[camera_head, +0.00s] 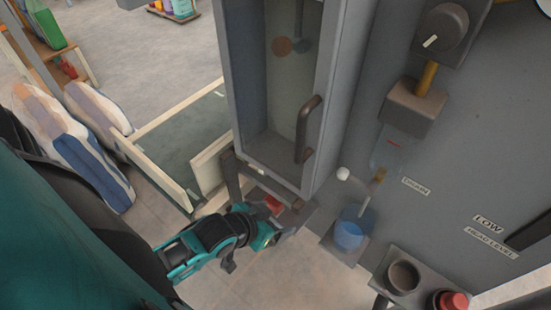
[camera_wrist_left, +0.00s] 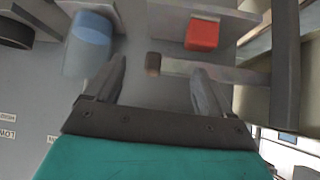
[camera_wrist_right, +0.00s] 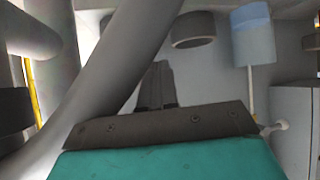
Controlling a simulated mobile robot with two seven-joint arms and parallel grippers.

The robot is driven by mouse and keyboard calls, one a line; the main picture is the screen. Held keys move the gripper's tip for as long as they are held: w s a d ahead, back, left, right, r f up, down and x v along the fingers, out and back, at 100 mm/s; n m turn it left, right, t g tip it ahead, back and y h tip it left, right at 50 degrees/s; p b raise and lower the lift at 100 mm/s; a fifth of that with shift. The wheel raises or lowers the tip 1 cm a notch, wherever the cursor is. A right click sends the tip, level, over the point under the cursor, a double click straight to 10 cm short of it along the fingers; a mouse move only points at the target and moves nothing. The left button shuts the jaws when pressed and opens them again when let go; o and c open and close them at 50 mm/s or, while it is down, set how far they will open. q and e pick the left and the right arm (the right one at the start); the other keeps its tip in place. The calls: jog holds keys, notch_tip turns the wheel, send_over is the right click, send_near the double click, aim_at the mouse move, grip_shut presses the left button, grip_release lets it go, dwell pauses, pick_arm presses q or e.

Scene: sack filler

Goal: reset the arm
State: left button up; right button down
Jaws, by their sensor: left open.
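In the head view my left gripper (camera_head: 273,232) is low beside the grey cabinet, under its glazed door. In the left wrist view its two fingers (camera_wrist_left: 160,85) are wide apart. A grey bar (camera_wrist_left: 225,68) with a brown end (camera_wrist_left: 152,65) lies ahead, its end between the fingertips in the picture; I cannot tell whether a finger touches it. A red block (camera_wrist_left: 202,34) sits beyond the bar and also shows in the head view (camera_head: 273,203). My right gripper (camera_wrist_right: 158,85) shows in its wrist view, fingers together and nothing seen between them.
A blue cup (camera_head: 350,234) stands right of my left gripper, below a white knob (camera_head: 343,174). The door handle (camera_head: 306,130) juts out above. A red button (camera_head: 453,301) and dark ring (camera_head: 403,276) are at lower right.

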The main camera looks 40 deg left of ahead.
pick_arm(q)
jog(key=d, duration=0.1)
jog(key=s+d+t, duration=0.1)
jog(key=d, duration=0.1)
jog(key=shift+s+d+r+m+t, duration=0.2)
jog(key=shift+s+m+t, duration=0.1)
jog(key=shift+t, duration=0.1)
dwell(1.1)
